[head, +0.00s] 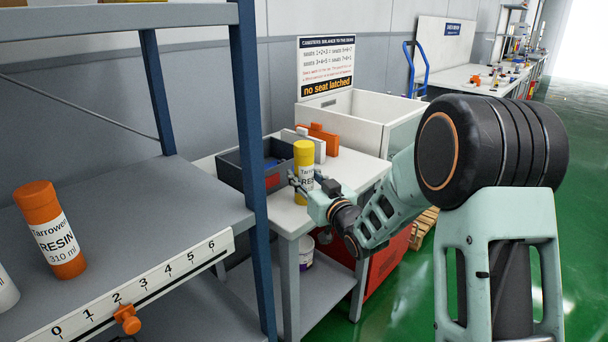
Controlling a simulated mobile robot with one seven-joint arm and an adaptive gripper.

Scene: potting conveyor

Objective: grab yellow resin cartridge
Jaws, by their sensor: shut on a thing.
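The yellow resin cartridge (304,158) stands upright, with a white label reading RESIN, above the small white table (345,181) in the middle of the head view. My gripper (305,187) reaches in from the right and is shut around the cartridge's lower part.
A dark bin (240,166) is left of the cartridge, and an orange object (322,137) is behind it. A grey shelf with a blue post (252,150) stands at left, holding an orange resin cartridge (50,230). A white box (362,122) is behind the table.

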